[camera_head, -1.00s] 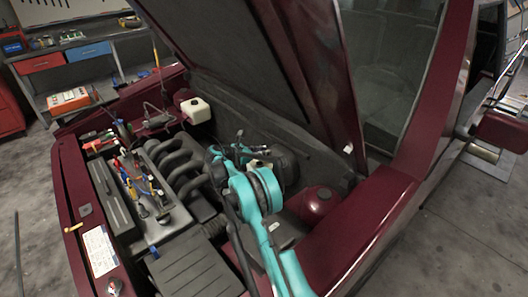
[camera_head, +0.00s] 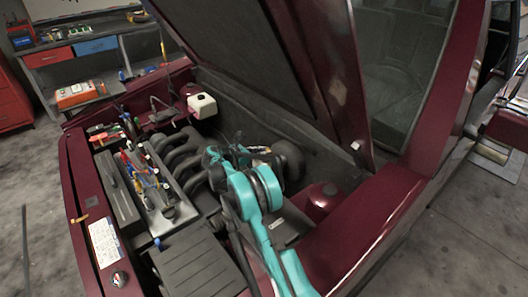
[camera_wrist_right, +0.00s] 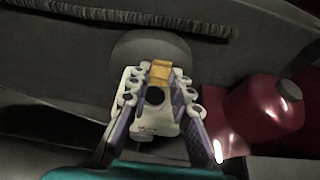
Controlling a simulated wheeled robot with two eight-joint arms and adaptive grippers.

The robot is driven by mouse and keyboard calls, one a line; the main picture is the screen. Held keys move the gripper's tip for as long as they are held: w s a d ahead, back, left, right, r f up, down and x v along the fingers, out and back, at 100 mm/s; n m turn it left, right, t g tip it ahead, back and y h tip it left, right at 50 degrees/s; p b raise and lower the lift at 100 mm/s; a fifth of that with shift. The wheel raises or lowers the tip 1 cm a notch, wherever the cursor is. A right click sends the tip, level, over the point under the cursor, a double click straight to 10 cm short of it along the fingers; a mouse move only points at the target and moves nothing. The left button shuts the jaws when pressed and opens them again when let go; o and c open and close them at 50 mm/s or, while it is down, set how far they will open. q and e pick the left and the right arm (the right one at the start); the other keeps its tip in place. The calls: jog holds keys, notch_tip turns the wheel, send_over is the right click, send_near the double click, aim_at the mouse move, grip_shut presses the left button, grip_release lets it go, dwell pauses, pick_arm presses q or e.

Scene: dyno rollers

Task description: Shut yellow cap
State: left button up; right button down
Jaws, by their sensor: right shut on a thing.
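The yellow cap (camera_wrist_right: 161,71) shows in the right wrist view, at the far end of my right gripper (camera_wrist_right: 160,82). The white fingers close around it from both sides, and it sits between their tips. How the cap joins what is under it is hidden by the gripper. In the head view my teal right arm reaches into the engine bay, and my right gripper (camera_head: 258,151) is partly hidden behind its own wrist. My left gripper is in neither view now.
The raised hood (camera_head: 265,60) hangs above the bay. A dark red rounded tank (camera_wrist_right: 262,108) with a dark cap stands right of my gripper. The engine (camera_head: 150,185) with tools on it is at left, beside a white reservoir (camera_head: 203,105). The red fender (camera_head: 370,225) is close on the right.

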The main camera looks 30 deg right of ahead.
jog(key=shift+f, duration=0.1)
jog(key=c, duration=1.4)
grip_release()
jog(key=v, duration=1.2)
